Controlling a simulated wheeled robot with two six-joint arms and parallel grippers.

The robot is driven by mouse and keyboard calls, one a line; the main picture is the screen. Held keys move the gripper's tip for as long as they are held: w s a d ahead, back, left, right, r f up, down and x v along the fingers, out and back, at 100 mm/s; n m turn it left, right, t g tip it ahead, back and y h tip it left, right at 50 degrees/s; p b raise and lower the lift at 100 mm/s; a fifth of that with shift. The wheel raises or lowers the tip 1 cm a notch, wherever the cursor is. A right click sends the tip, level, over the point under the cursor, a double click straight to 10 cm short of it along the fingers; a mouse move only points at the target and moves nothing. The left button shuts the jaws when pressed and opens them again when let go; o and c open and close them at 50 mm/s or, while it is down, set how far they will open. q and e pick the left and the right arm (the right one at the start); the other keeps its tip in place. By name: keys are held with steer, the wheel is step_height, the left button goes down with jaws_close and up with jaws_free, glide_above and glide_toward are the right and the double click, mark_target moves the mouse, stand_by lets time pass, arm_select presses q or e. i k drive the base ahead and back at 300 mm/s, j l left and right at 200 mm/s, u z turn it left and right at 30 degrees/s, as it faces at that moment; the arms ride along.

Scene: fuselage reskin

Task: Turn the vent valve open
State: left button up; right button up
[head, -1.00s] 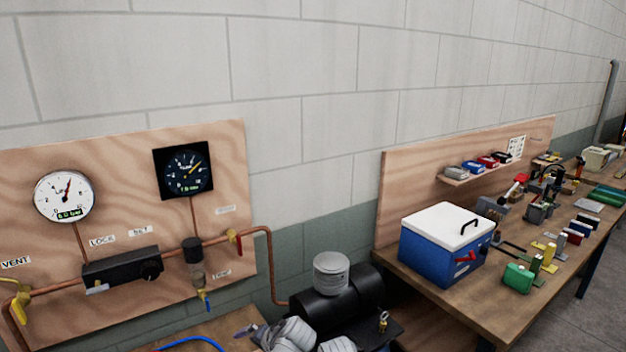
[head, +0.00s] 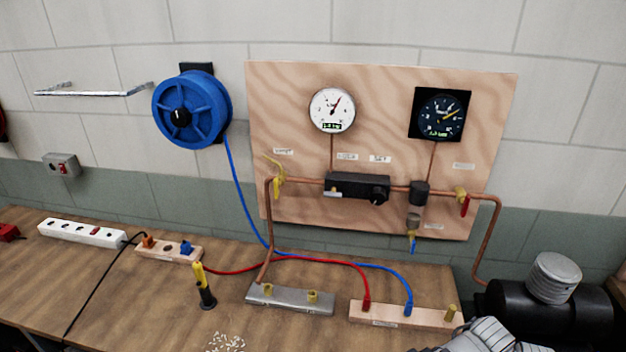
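The vent valve (head: 277,178) sits at the left end of the copper pipe on the plywood panel (head: 480,120), under a small white label (head: 283,151). It has a yellow lever that slants up and to the left from the pipe. Nothing touches the valve. Whether it is open or closed I cannot tell. A white dial gauge (head: 332,110) and a black dial gauge (head: 440,114) are mounted above the pipe.
A red-handled valve (head: 463,202) is at the pipe's right end. A blue hose reel (head: 190,108) hangs on the left. Below, the wooden bench (head: 130,300) holds a metal manifold (head: 290,298), red and blue lines and a yellow-black tool (head: 204,288). A black tank (head: 540,308) stands right.

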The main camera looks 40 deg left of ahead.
mark_target(276, 183)
steer(key=u, duration=1.8)
